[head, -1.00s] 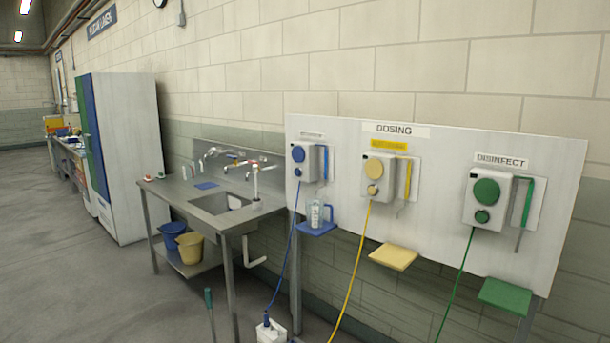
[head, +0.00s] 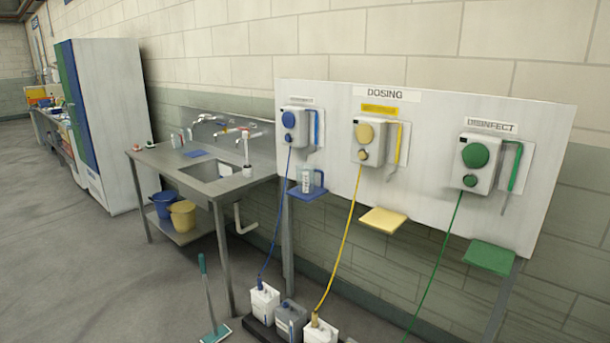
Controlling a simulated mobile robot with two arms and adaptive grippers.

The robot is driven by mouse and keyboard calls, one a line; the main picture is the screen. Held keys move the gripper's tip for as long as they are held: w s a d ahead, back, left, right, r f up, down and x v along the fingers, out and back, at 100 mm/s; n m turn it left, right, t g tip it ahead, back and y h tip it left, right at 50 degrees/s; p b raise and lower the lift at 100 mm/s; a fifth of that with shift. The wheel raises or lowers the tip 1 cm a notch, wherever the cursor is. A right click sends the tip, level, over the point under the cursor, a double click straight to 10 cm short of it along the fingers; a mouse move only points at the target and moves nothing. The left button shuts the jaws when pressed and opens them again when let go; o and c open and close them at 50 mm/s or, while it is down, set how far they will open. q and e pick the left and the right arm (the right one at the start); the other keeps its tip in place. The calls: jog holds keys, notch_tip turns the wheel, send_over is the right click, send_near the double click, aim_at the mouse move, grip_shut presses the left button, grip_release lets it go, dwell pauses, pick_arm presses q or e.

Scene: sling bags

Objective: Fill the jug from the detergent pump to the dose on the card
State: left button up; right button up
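A clear jug (head: 307,180) with a blue handle stands upright on the blue shelf (head: 304,194) at the left of the dosing board (head: 330,112). Above it is a blue pump (head: 296,124) with two round blue knobs and a blue spout. A yellow pump (head: 368,141) and a green pump (head: 483,163) are to its right; the green one's label reads DISINFECT. The labels over the blue and yellow pumps are too small to read. I cannot make out a dose card or the jug's contents. Neither of my grippers shows.
White and grey canisters (head: 291,317) stand on the floor below the board, with hoses running up. A steel sink table (head: 206,170) is left of the board, with buckets (head: 183,215) beneath. A teal floor tool (head: 206,290) stands in front. Floor at left is clear.

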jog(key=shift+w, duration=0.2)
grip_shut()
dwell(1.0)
